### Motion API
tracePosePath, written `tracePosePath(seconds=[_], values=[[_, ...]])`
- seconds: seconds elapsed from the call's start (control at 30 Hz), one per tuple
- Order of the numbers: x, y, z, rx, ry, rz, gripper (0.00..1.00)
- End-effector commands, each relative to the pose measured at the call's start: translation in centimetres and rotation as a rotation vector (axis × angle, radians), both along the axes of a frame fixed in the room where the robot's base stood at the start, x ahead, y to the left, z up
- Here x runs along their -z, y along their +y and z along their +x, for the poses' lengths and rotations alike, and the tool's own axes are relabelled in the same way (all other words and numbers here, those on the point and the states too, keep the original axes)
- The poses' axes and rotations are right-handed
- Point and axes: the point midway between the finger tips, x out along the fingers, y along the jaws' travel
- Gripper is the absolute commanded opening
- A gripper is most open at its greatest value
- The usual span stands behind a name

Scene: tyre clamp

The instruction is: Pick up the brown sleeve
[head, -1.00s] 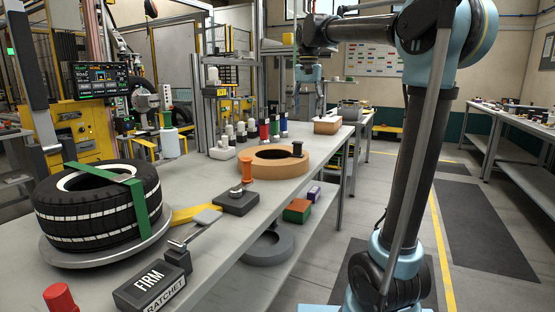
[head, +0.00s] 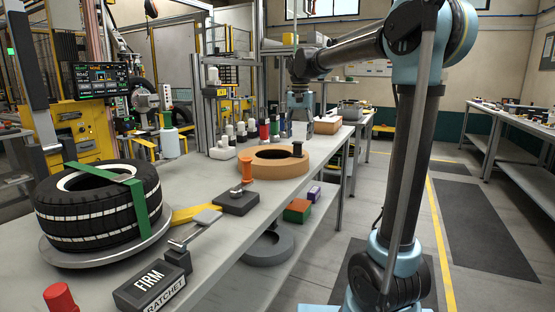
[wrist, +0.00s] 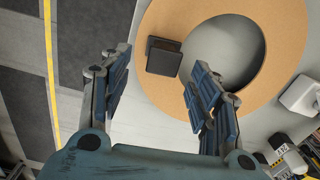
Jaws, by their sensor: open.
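A small dark brown-black piece (head: 297,149), which I take to be the brown sleeve, stands on the right part of the tan ring (head: 262,163) on the workbench. In the wrist view the dark piece (wrist: 164,60) has a squarish dark top and sits on the ring's broad band (wrist: 230,12), beside its opening. My gripper (head: 301,126) is above it, pointing down. In the wrist view my gripper (wrist: 158,82) is open and empty, with the dark piece between and slightly beyond the fingertips. No contact shows.
A tan box (head: 327,126) is at the bench's far end. A strapped tyre (head: 95,215) fills the near left.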

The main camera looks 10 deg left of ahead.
Motion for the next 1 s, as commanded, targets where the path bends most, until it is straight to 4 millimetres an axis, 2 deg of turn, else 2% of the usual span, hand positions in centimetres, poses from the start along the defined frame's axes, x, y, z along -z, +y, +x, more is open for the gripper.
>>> tracePosePath(seconds=[0.27,0.6,0.93,1.0], values=[[1.7,0.1,0.0,0.0,0.0,0.0,0.57],[5.8,0.4,-0.1,0.0,0.0,0.0,0.57],[6.3,0.4,-0.1,0.0,0.0,0.0,0.57],[6.3,0.4,-0.1,0.0,0.0,0.0,0.41]])
